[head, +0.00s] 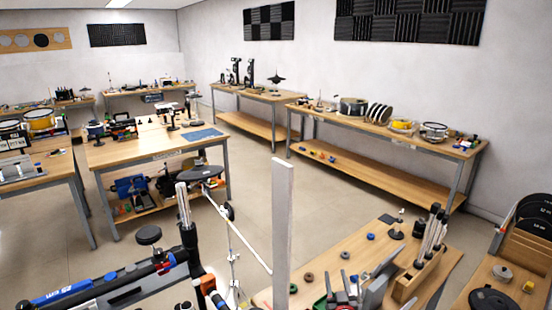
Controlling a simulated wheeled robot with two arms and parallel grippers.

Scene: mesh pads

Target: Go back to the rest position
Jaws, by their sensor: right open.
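My right gripper (360,283) appears low in the head view, right of centre, as grey pieces at the bottom edge. It is open, and I see nothing held between its fingers. It is over or beside the near wooden bench (335,262); its height above the bench is hard to tell. Small red and green items sit close to it and partly blend with it. My left gripper is not in view.
A tall pale upright bar (283,230) stands left of the right gripper. A rack of rods (430,250) is on the bench to its right. A dark stand with a round pad (200,173) is left. Open floor (330,200) lies beyond, towards the long back bench (380,125).

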